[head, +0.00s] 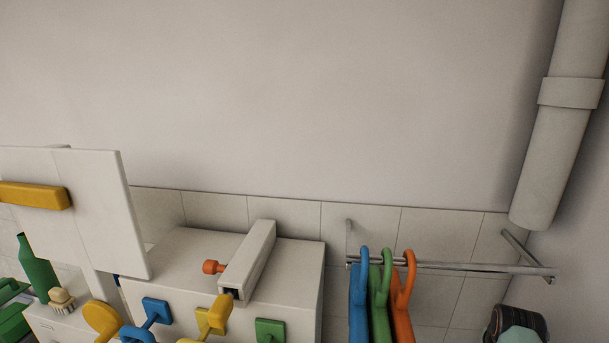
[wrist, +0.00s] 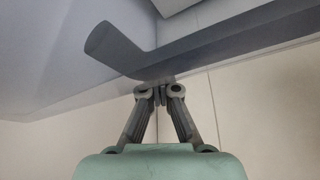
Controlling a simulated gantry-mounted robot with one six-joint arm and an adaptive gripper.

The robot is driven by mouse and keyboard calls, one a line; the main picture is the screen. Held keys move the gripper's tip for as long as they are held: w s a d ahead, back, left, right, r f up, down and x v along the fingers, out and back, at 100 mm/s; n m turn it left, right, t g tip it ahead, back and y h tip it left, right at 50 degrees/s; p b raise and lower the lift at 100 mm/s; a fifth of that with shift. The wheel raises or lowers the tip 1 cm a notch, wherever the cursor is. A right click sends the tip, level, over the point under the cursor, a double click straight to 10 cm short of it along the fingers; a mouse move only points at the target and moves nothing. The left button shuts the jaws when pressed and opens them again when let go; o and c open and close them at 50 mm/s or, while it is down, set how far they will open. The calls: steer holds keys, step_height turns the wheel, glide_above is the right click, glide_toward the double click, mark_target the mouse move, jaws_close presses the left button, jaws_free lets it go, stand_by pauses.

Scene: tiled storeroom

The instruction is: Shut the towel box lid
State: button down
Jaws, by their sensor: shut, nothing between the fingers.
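A white panel (head: 95,205) with a yellow handle (head: 35,196) stands upright at the left of the head view; it may be the raised towel box lid, but I cannot tell for sure. The box below it is mostly cut off or hidden. My gripper (wrist: 160,96) is shut and empty in the wrist view. Its fingertips overlap a grey bar (wrist: 115,48) with a rounded end; I cannot tell whether they touch it. In the head view, only a teal and dark part of my arm shows at the bottom right, far from the panel.
A white cabinet (head: 180,255) with coloured knobs stands centre left, with a long white block (head: 258,255) on top. Blue, green and orange hangers (head: 380,275) hang from a metal rail (head: 450,266). A green bottle (head: 36,268) and a brush (head: 61,300) stand at left.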

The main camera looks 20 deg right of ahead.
steer(key=shift+s+a+f+p, duration=0.35)
steer(key=shift+a+p, duration=0.1)
steer(key=shift+p, duration=0.2)
steer(key=p, duration=0.1)
steer(key=s+p, duration=0.1)
steer(key=p, duration=0.1)
steer(key=shift+a+r, duration=0.25)
steer(key=shift+r, duration=0.1)
steer(key=shift+s+a+f, duration=0.15)
steer(key=shift+a+f, duration=0.05)
steer(key=shift+r+p, duration=0.15)
steer(key=shift+p, duration=0.2)
steer(key=shift+r+p, duration=0.2)
steer(key=shift+p, duration=0.15)
steer(key=s+p, duration=0.1)
steer(key=p, duration=0.1)
steer(key=r+p, duration=0.1)
steer(key=p, duration=0.2)
steer(key=shift+s+a+r, duration=0.25)
steer(key=shift+s+a, duration=0.1)
steer(key=shift+s, duration=0.05)
steer(key=shift+s+a+p, duration=0.15)
steer(key=shift+s+p, duration=0.05)
steer(key=shift+p, duration=0.3)
